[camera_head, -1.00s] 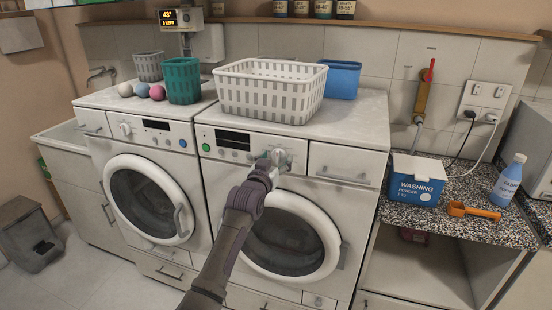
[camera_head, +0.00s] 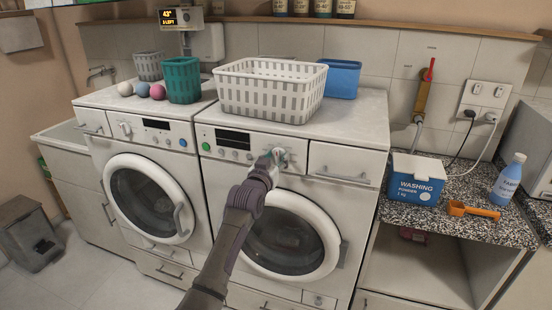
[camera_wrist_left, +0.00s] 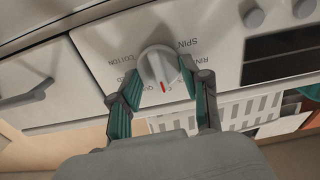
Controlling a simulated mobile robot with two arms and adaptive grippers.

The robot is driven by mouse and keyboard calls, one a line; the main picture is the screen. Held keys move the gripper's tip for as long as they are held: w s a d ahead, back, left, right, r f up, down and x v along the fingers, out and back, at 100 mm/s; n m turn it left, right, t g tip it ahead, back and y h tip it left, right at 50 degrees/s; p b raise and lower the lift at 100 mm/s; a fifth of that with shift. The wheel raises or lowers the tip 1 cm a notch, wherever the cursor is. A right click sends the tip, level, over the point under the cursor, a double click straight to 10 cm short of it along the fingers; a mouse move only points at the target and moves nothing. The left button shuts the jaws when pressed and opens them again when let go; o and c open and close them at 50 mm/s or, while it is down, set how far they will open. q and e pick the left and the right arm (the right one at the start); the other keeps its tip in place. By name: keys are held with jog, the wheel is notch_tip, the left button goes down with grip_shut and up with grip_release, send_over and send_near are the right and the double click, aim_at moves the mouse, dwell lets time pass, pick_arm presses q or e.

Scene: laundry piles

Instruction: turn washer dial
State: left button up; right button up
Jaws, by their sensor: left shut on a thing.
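The washer dial (camera_wrist_left: 157,63) is a grey-white knob with a red mark pointing to the bottom of the left wrist view, near the printed word QUICK. It sits on the control panel of the right-hand washer (camera_head: 228,147). My right gripper is in neither view.
A second washer (camera_head: 150,155) stands at the left. A white basket (camera_head: 265,95) and a blue bin (camera_head: 341,80) sit on top of the right washer. A washing powder box (camera_head: 416,180), an orange scoop (camera_head: 470,209) and a bottle (camera_head: 508,180) stand on the speckled counter.

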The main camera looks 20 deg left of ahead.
pick_arm(q)
jog(key=n+p, duration=0.2)
jog(key=n, duration=0.3)
jog(key=shift+a, duration=0.1)
jog(key=n+p, duration=0.1)
jog(key=n, duration=0.5)
jog(key=shift+a+n, duration=0.1)
jog(key=shift+n, duration=0.3)
jog(key=n+p, duration=0.1)
jog(key=n, duration=0.5)
jog(key=shift+f+p, duration=0.2)
jog(key=shift+p, duration=0.2)
jog(key=n+p, duration=0.1)
jog(key=n, duration=0.4)
jog(key=shift+f+n, duration=0.15)
jog(key=shift+n, duration=0.25)
